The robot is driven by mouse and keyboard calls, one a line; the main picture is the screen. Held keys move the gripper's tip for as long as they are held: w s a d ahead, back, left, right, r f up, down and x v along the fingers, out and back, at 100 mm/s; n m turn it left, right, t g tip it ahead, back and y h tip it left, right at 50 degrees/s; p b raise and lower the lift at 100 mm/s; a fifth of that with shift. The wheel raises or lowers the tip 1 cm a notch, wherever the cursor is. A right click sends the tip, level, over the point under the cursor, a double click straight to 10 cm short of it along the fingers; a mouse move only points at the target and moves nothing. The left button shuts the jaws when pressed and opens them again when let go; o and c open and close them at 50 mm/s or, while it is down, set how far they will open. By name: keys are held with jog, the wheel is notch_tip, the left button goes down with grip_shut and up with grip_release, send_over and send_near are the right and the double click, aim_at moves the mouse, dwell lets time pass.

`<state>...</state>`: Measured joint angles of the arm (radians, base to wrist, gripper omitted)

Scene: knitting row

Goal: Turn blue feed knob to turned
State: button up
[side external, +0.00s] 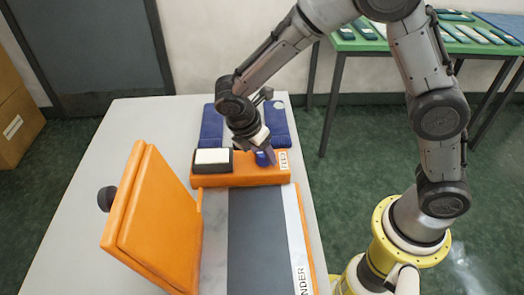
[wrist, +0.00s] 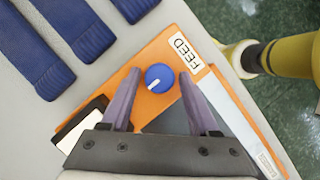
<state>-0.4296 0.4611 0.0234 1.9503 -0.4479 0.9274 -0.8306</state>
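The blue feed knob (wrist: 160,77) is round with a white pointer line that points to the lower left in the wrist view. It sits on the orange panel (wrist: 132,80) beside the white FEED label (wrist: 186,52). In the side view the knob (side external: 264,158) is partly hidden by my gripper (side external: 268,152). In the wrist view my gripper (wrist: 159,82) is open, with one purple finger on each side of the knob. Small gaps show between fingers and knob in the picture. I cannot tell whether the fingertips are level with it.
A black-framed white block (side external: 212,160) stands left of the knob on the orange panel. An orange hinged lid (side external: 160,220) stands raised at the front left. Dark blue knit pieces (wrist: 40,55) lie behind. A green table (side external: 400,42) stands at the back right.

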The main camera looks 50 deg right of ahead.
grip_shut()
jog(key=m+g, duration=0.1)
jog(key=m, duration=0.3)
jog(key=shift+w+m+g, duration=0.15)
jog(key=shift+m+g, duration=0.25)
jog(key=m, duration=0.2)
jog(key=m+g+y, duration=0.1)
jog(key=m, duration=0.1)
jog(key=shift+w+d+m+g, duration=0.1)
jog(key=shift+d+m+g, duration=0.05)
jog(key=shift+m+g, duration=0.15)
jog(key=m+y, duration=0.1)
jog(key=m, duration=0.1)
jog(key=m+g, duration=0.1)
jog(key=m, duration=0.1)
jog(key=shift+d+y, duration=0.1)
jog(key=shift+y, duration=0.3)
jog(key=shift+d+m+y, duration=0.1)
jog(key=shift+m+y, duration=0.7)
jog(key=shift+m, duration=1.5)
